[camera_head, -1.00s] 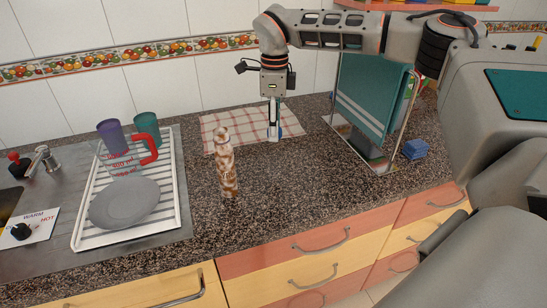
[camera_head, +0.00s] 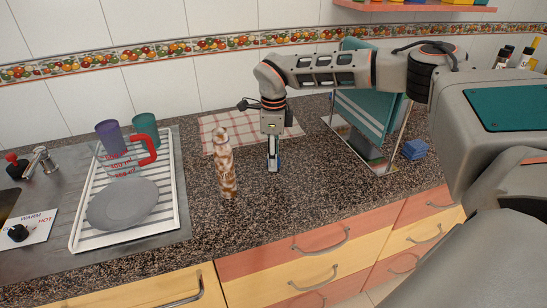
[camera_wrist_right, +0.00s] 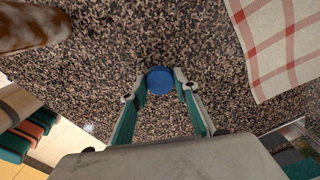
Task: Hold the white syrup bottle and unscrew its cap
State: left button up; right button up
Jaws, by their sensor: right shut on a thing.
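A bottle (camera_head: 225,165), white with brown blotches, stands upright on the speckled counter; I cannot make out a separate cap on it. Part of its brown side shows at the upper left of the right wrist view (camera_wrist_right: 30,25). My right gripper (camera_head: 272,168) points down over the counter, to the right of the bottle and apart from it. It is shut on a round blue thing (camera_wrist_right: 160,80), which sits between its fingertips in the wrist view. Only a sliver of blue shows beside the fingers in the head view. My left gripper is not in view.
A checked cloth (camera_head: 217,120) lies behind the gripper. A rack with a teal panel (camera_head: 378,115) and a blue block (camera_head: 414,149) stand to the right. A drying tray (camera_head: 177,215) holds a grey plate (camera_head: 122,203), cups and a measuring jug. Counter in front is clear.

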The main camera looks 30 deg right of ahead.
jog(key=shift+f, duration=0.15)
jog(key=o, duration=1.2)
jog(key=shift+o, duration=0.2)
notch_tip(320, 180, up, 12)
jog(key=shift+s, duration=0.1)
